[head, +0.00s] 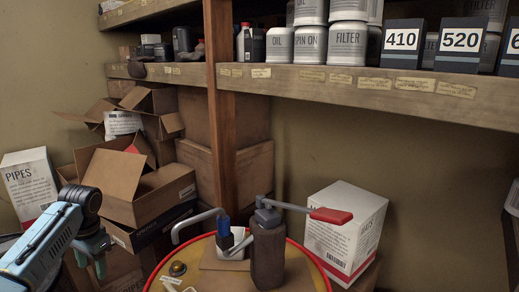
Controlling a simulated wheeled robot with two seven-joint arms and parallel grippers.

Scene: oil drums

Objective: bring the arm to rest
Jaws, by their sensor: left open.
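My left arm (45,240), light blue with a dark wrist joint, comes in from the left edge. My left gripper (90,264) hangs at the lower left, its greenish fingers apart with nothing seen between them. It is to the left of an oil drum (192,252) with a yellow top and red rim, and apart from it. On the drum stands a dark hand pump (267,252) with a grey lever ending in a red handle (331,215). My right gripper is not in view.
Open cardboard boxes (125,180) are stacked behind my left gripper, with a white PIPES box (30,186) at far left. A white box (345,228) stands right of the drum. A wooden shelf (380,85) with cans and numbered boxes spans above. A wooden post (222,120) stands behind the drum.

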